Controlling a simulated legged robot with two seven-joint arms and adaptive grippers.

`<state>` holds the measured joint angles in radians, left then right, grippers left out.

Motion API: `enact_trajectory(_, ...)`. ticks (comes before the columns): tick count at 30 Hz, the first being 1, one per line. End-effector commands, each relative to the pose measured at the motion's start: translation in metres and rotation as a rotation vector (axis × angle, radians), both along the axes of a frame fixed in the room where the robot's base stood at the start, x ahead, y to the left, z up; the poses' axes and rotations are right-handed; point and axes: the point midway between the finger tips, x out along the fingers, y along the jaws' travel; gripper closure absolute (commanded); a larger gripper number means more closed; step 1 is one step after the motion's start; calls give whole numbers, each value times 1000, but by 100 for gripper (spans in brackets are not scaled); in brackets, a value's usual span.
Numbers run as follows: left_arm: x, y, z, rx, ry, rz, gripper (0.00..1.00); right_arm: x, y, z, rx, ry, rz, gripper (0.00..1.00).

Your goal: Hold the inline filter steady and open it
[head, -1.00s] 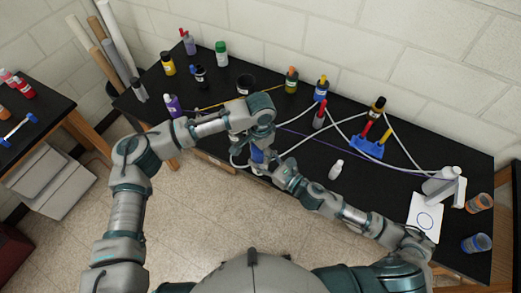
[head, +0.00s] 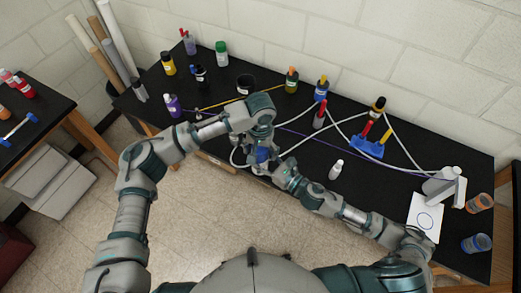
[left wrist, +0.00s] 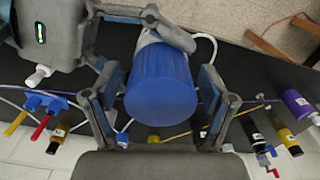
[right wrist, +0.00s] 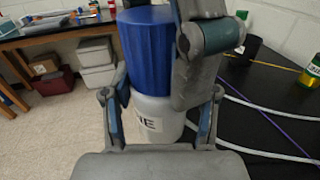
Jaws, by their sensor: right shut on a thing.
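The inline filter has a ribbed blue cap (left wrist: 162,82) on a white body (right wrist: 155,118) with a partly hidden dark-lettered label. It stands upright in the right wrist view. My right gripper (right wrist: 160,108) is shut on the white body, one finger on each side. My left gripper (left wrist: 167,122) is open around the blue cap, with gaps between its fingers and the cap. In the head view the blue cap (head: 262,155) shows small between my two grippers at the bench's front edge, and the body is mostly hidden.
White tubes (head: 305,139) loop over the black bench (head: 300,165) near the filter. A small white bottle (head: 336,170) and a blue rack (head: 368,147) with red and yellow tools stand to the right. A black cup (head: 245,84) and several bottles stand along the back.

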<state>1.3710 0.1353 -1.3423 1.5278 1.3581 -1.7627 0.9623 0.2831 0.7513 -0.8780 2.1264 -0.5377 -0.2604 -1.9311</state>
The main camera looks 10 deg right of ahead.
Motion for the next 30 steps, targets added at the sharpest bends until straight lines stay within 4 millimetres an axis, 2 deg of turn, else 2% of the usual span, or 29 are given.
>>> enact_trajectory(8, 0, -1, 4, -2, -1, -1, 17, 0, 0, 0, 1, -1, 1, 100)
enact_trajectory(17, 0, -1, 42, -2, -2, -1, 17, 0, 0, 0, 0, 0, 1, 100)
enact_trajectory(18, 0, -1, 45, -1, -2, -3, 21, 0, 0, 0, 0, 0, 1, 100)
enact_trajectory(20, 0, 0, 48, 0, -1, -20, 21, 0, 0, 0, 0, 0, 1, 100)
enact_trajectory(23, 1, 0, 54, 0, -3, -120, 21, 0, 0, 0, 0, 0, 1, 100)
enact_trajectory(30, 1, 0, 75, -1, -1, -487, 21, 0, 0, 0, 0, 0, 0, 100)
